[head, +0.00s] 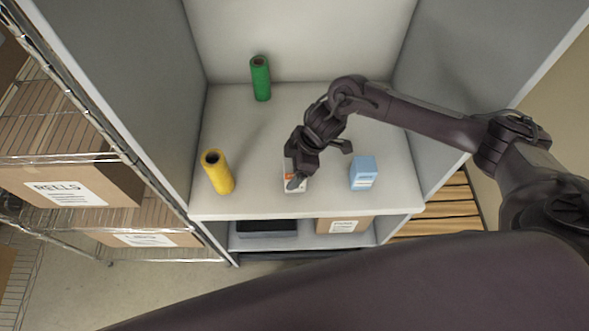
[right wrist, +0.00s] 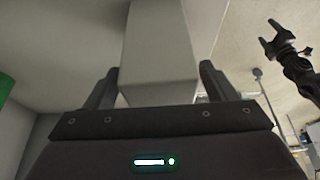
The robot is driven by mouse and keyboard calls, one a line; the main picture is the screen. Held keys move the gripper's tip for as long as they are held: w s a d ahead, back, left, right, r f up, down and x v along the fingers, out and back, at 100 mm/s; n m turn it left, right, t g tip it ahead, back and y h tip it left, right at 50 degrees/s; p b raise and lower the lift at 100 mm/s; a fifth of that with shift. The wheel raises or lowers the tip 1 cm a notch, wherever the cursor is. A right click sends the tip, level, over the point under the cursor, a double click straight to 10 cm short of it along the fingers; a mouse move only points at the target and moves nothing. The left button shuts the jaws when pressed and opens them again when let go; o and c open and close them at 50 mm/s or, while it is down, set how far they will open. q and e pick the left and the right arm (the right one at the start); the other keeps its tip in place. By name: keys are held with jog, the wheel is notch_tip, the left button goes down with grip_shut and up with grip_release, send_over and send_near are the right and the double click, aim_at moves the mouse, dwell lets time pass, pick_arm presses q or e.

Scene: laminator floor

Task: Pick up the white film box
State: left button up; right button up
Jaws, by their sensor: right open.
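The white film box (head: 302,185), with an orange mark, stands near the front edge of the white shelf, partly hidden by my right gripper (head: 318,166). In the right wrist view, the pale box (right wrist: 160,55) shows between the two spread fingers of my right gripper (right wrist: 158,86). The jaws are open, and I cannot tell whether either finger touches the box. My left gripper (right wrist: 277,36) shows at the upper right of the right wrist view, away from the box, with its fingers apart.
A light blue box (head: 363,173) stands just right of the white box. A yellow roll (head: 217,173) stands at the left and a green roll (head: 261,79) at the back. Cabinet walls close both sides. A lower shelf holds a carton (head: 343,225) and a dark item (head: 265,229).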

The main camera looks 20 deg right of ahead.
jog(key=c, duration=1.1)
jog(key=shift+c, duration=0.8)
